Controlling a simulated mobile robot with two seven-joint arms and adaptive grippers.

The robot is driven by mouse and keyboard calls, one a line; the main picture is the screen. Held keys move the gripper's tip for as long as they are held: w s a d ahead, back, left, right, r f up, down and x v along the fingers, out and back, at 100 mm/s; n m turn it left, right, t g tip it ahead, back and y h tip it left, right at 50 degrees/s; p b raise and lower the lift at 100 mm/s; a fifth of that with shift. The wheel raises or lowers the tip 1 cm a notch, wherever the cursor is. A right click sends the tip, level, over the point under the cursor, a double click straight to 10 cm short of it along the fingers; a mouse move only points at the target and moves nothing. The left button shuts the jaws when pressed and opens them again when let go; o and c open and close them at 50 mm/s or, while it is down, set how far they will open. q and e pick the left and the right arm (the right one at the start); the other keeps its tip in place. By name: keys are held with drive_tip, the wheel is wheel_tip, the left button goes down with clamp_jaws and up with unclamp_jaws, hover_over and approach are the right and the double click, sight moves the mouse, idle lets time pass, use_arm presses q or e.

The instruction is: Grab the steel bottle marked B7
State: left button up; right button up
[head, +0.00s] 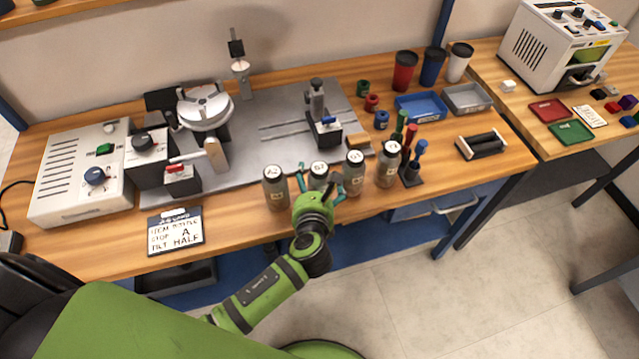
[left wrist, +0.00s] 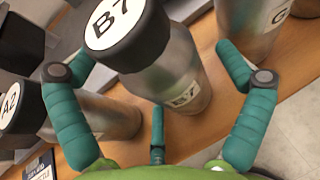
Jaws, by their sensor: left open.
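The steel bottle marked B7 (head: 318,172) stands in a row of similar bottles near the front edge of the bench. In the left wrist view the B7 bottle (left wrist: 178,72) has a black lid with a white B7 disc and a B7 side label. My left gripper (head: 319,183) is open at the front of this bottle, with teal fingers to either side of it. In the left wrist view the open fingers (left wrist: 152,65) flank the bottle without visibly closing on it. The bottle's lower part is hidden by the gripper in the head view. My right gripper is not in view.
The A2 bottle (head: 276,190) stands close on the left, another bottle (head: 354,177) close on the right, and a further one (head: 388,168) beyond. A rack of coloured-handled tools (head: 411,165) is further right. A sign (head: 175,231) lies front left; the marking machine (head: 205,108) stands behind.

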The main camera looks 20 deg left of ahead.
use_arm(q)
drive_tip(key=shift+s, duration=0.1)
drive_tip(key=c, duration=1.3)
